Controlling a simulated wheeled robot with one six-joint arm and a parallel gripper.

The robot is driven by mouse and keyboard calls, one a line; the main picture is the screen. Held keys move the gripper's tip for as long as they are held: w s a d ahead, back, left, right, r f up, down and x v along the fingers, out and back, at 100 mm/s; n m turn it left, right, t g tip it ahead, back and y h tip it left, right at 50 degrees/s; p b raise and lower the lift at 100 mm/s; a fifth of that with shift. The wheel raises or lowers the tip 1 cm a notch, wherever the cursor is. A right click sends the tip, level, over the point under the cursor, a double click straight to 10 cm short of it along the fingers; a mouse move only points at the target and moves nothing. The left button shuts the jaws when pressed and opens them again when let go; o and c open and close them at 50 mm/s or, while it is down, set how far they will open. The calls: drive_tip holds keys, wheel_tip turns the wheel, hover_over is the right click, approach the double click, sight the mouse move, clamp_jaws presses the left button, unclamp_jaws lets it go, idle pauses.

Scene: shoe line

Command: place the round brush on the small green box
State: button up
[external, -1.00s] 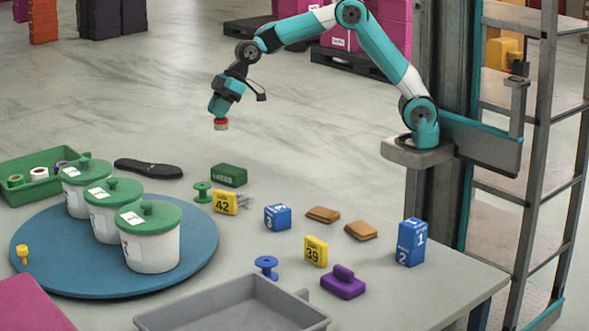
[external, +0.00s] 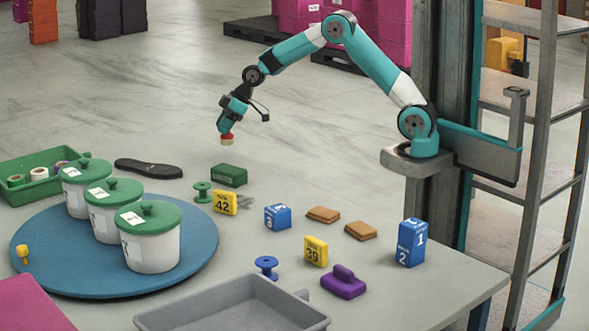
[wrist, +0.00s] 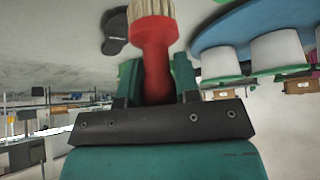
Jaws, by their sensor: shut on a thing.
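The round brush (external: 227,139) has a red handle and pale bristles. My gripper (external: 226,131) is shut on its handle and holds it bristles down, in the air above the small green box (external: 229,175). In the wrist view the red brush (wrist: 153,45) sits between the teal fingers of my gripper (wrist: 157,80). The green box lies on the table near its far edge and has a label on its front. A clear gap shows between the bristles and the box.
A green spool (external: 203,192) and a yellow 42 block (external: 225,203) stand close in front of the box. A black insole (external: 149,168) lies to its left. White tubs with green lids (external: 148,240) stand on a blue round mat (external: 190,262).

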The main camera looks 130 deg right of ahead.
wheel_tip(320, 180, down, 8)
drive_tip(key=shift+b, duration=0.65)
drive_tip(key=shift+f, duration=0.1)
drive_tip(key=o, duration=0.9)
